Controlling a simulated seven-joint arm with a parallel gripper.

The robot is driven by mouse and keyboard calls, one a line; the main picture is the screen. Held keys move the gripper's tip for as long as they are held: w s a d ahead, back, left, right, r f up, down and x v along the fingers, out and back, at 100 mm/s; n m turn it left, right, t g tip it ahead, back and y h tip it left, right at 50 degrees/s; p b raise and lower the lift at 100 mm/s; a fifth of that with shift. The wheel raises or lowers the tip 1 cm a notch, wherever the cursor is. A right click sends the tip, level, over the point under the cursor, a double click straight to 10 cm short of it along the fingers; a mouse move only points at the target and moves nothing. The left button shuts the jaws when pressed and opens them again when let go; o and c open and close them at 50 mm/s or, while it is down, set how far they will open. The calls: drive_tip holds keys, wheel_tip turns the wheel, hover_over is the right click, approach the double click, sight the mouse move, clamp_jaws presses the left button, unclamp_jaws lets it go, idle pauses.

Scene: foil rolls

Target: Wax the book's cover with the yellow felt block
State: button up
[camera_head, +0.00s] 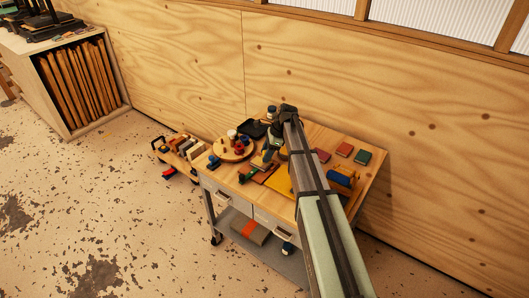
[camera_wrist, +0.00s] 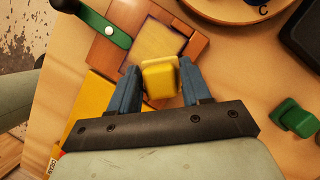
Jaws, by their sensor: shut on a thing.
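My gripper (camera_wrist: 160,88) is shut on the yellow felt block (camera_wrist: 160,78), with its two blue fingers on either side of it. In the wrist view the block is in front of a brown book (camera_wrist: 188,26) with a lighter square panel on its cover. I cannot tell whether the block touches the cover. A green strap or handle with a metal stud (camera_wrist: 104,27) lies across the book's left side. In the head view my arm hides part of the worktable, and the block is too small to make out clearly.
A round wooden tray (camera_head: 222,155) with small jars stands on the worktable at the left. A black tray (camera_head: 253,129) is at the back. Red and green blocks (camera_head: 363,157) lie at the right. A green object (camera_wrist: 296,117) is right of my gripper in the wrist view.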

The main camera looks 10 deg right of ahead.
drive_tip(key=s+a, duration=0.4)
drive_tip(key=shift+s+a+r, duration=0.1)
drive_tip(key=shift+s+a, duration=0.05)
drive_tip(key=shift+s, duration=0.05)
wheel_tip(320, 180, up, 8)
idle(0.7)
drive_tip(key=shift+w, duration=0.1)
